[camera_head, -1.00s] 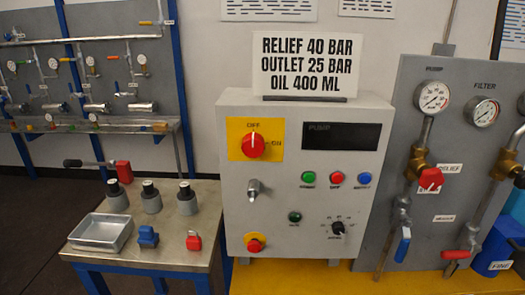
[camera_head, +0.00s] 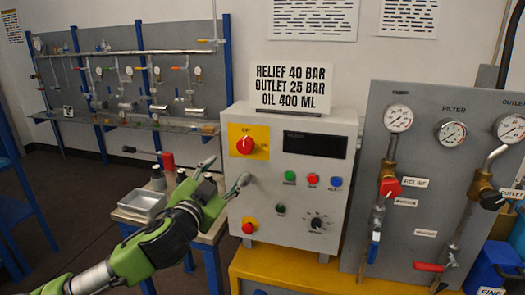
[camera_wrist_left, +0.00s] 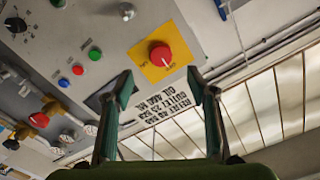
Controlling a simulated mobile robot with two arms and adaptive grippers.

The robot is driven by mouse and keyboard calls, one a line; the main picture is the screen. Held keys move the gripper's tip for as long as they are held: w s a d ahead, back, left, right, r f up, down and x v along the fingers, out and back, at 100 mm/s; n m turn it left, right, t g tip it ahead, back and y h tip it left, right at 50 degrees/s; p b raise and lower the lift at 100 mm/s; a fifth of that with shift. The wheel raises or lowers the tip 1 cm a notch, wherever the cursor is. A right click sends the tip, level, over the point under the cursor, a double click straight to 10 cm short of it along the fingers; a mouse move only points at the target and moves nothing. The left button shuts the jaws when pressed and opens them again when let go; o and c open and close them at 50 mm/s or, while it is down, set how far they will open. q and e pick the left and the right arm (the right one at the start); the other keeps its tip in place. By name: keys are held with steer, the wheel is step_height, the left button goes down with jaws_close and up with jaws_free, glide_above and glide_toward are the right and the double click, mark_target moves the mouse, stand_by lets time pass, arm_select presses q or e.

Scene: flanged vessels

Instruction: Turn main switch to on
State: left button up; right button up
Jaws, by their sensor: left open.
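The main switch (camera_head: 245,146) is a red rotary knob on a yellow plate at the upper left of the grey control box (camera_head: 300,200). In the head view its pointer seems to be up, toward OFF, but it is small. My left gripper (camera_head: 226,172) is open and empty, below and in front of the switch, not touching it. In the left wrist view the red knob (camera_wrist_left: 160,54) shows tilted, just beyond and between the two open fingertips (camera_wrist_left: 160,72). My right gripper is not in view.
Green, red and blue buttons (camera_head: 312,180) and a black selector (camera_head: 316,223) are on the box. A red knob (camera_head: 248,227) is at its lower left. A side table with a metal tray (camera_head: 142,203) stands left, partly behind my arm. A gauge panel (camera_head: 410,240) is right.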

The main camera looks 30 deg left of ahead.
mark_target(244, 148)
arm_select(q)
steer(key=p+x, duration=0.1)
steer(key=x, duration=0.3)
steer(key=r+p+x, duration=0.1)
steer(key=p+x, duration=0.1)
steer(key=x, duration=0.2)
steer(key=p+x, duration=0.1)
steer(key=x, duration=0.3)
steer(key=shift+w+d+r, duration=0.2)
steer(key=shift+w+r, duration=0.05)
steer(key=shift+w, duration=0.55)
steer(key=shift+f, duration=0.1)
steer(key=c, duration=1.1)
